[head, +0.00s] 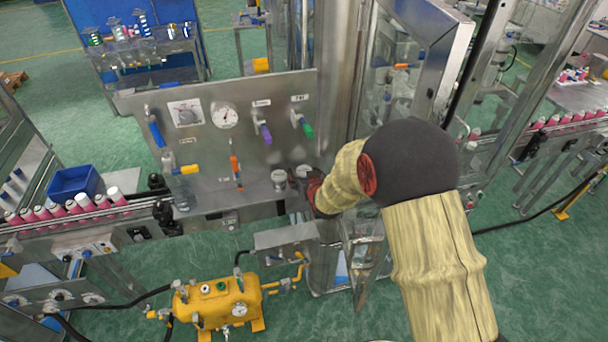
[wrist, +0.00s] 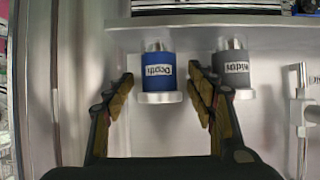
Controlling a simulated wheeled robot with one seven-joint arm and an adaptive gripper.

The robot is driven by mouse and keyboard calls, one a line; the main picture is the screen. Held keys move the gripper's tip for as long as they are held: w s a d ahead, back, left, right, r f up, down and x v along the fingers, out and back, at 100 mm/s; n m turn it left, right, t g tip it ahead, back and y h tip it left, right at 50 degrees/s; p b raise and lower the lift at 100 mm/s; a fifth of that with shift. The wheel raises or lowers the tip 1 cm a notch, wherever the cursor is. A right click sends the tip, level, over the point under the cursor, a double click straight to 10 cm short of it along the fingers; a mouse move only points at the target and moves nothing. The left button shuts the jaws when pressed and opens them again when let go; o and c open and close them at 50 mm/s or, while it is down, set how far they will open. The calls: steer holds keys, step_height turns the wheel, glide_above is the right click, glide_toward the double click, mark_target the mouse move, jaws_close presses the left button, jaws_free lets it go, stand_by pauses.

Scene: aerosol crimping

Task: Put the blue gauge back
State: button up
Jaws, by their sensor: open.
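The blue gauge (wrist: 158,72) is a blue cylinder with a metal tip and an upside-down white label that seems to read "Depth". It sits at a pale round seat (wrist: 160,98) on the metal panel. My gripper (wrist: 161,78) is open, with one finger on each side of the blue gauge. Gaps show between the fingers and the gauge, so it is not clamped. In the head view, my gripper (head: 311,188) is at the lower right of the panel, and my arm and gripper hide the blue gauge there.
A grey gauge (wrist: 233,70) labelled "Width" sits close beside the right finger. A metal handle (wrist: 302,115) stands farther right. The upright metal panel (head: 205,145) carries dials and coloured valve handles. A yellow tank (head: 218,302) stands below, and pink cans (head: 75,208) line the conveyor at left.

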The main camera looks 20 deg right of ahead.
steer(key=shift+r+p, duration=0.2)
steer(key=shift+p, duration=0.1)
steer(key=s+r+g+b, duration=0.1)
steer(key=s+r+g, duration=0.1)
steer(key=s+r, duration=0.75)
steer(key=s+r+g+b, duration=0.1)
steer(key=s+r, duration=0.6)
steer(key=s, duration=0.6)
steer(key=s+r+g, duration=0.1)
steer(key=s+r, duration=0.1)
steer(key=s, duration=0.7)
steer(key=s+r+g, duration=0.1)
steer(key=s+g, duration=0.1)
steer(key=s, duration=0.7)
steer(key=shift+s+r+g, duration=0.2)
steer(key=shift+r+g, duration=0.1)
steer(key=shift+r, duration=0.05)
